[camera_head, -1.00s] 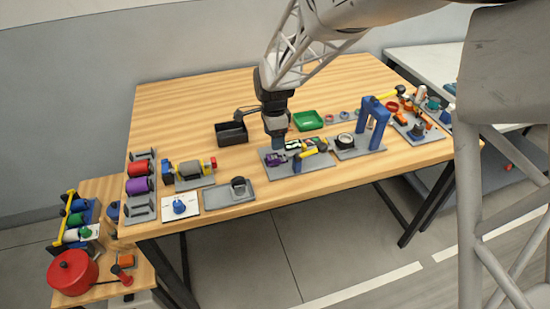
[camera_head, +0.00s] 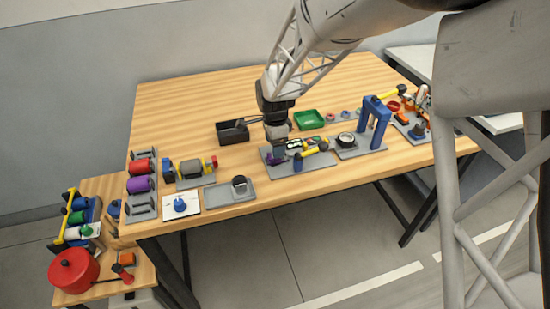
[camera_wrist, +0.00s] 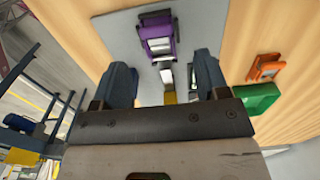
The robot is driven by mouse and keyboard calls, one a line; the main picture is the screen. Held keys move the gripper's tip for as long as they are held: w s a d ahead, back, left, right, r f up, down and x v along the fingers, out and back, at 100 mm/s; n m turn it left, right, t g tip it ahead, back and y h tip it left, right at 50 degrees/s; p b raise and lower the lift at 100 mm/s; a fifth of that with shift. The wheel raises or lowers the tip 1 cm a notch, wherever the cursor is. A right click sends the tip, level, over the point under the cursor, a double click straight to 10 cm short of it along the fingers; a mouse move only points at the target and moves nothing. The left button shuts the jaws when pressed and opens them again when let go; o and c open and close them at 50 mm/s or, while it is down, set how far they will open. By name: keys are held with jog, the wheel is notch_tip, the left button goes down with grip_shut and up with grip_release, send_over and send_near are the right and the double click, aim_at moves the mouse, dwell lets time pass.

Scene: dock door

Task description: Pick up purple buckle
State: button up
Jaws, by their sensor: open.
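The purple buckle (camera_wrist: 158,40) lies on a grey board (camera_wrist: 118,40) in the wrist view, at top centre. A pale strap or tongue part extends from it toward my gripper. My gripper (camera_wrist: 163,78) is open, with its two dark fingers apart and nothing held between them. The buckle shows just beyond the fingertips, roughly in line with the gap. In the head view my gripper (camera_head: 278,152) is low over the grey board (camera_head: 318,163) near the table's front edge and largely hides the buckle.
A blue post with a yellow-topped tool (camera_head: 313,148) stands close to the right of my gripper. A blue arch (camera_head: 376,120) stands further right. A black bin (camera_head: 232,132) and a green tray (camera_head: 309,120) lie behind. The back of the wooden table (camera_head: 190,95) is clear.

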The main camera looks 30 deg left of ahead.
jog(key=shift+f, duration=2.1)
jog(key=c, duration=1.2)
jog(key=shift+r, duration=0.15)
jog(key=shift+r, duration=1.45)
jog(key=shift+s+d+r, duration=0.2)
jog(key=shift+s+r, duration=0.05)
jog(key=s+d+r, duration=0.1)
jog(key=s+d, duration=0.9)
jog(key=s, duration=0.1)
jog(key=shift+s+d+r, duration=0.15)
jog(key=shift+s+d, duration=0.05)
